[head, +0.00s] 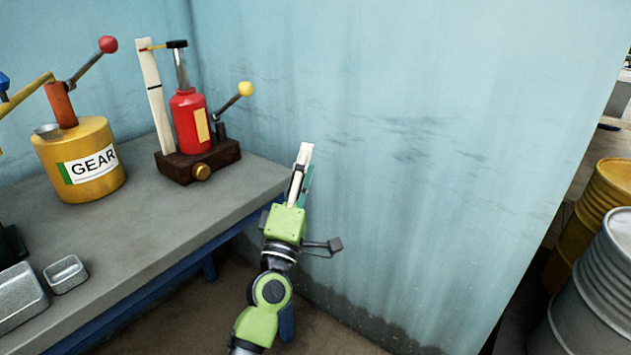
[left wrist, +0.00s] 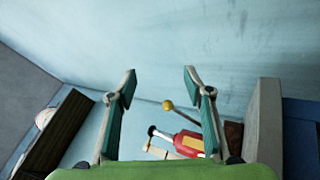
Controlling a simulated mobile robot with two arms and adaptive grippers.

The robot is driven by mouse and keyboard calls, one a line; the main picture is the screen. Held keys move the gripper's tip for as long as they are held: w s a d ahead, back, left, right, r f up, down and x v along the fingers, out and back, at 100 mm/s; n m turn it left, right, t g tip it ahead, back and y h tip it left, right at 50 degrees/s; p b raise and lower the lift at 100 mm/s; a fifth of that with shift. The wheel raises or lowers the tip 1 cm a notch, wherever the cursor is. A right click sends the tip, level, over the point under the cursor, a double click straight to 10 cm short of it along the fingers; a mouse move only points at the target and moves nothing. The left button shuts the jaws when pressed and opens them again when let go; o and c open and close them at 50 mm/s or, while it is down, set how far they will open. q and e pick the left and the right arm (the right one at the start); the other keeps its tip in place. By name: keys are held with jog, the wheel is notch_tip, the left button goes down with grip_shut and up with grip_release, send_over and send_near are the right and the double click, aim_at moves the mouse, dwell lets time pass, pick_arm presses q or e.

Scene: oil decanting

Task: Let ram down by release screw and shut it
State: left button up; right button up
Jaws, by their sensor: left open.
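The red jack (head: 190,120) stands upright on a dark wooden base (head: 172,168) on the bench. Its ram (head: 180,68) is extended, topped by a black cap (head: 177,44). A yellow pointer (head: 152,47) reaches from the cap across the upper part of a white marked board (head: 152,85). The brass release screw (head: 202,172) is at the front of the base. A yellow-knobbed lever (head: 236,97) slants up right. My left gripper (head: 304,158) is open and empty, right of the jack, off the bench edge. In the left wrist view the jack (left wrist: 189,143) shows beyond the fingers (left wrist: 160,72); the screw cannot be made out.
A yellow GEAR can (head: 82,165) with a red-knobbed lever (head: 95,57) stands left of the jack. Metal trays (head: 66,274) lie at the bench's front left. The blue wall is close behind. Drums (head: 592,290) stand far right.

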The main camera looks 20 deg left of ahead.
pick_arm(q)
jog(key=d+f+m+h, duration=0.1)
jog(key=s+d+f+m+g+h, duration=0.1)
jog(key=m, duration=0.1)
jog(key=shift+d+f+h, duration=0.2)
jog(key=shift+f+h, duration=0.05)
jog(key=shift+h, duration=0.15)
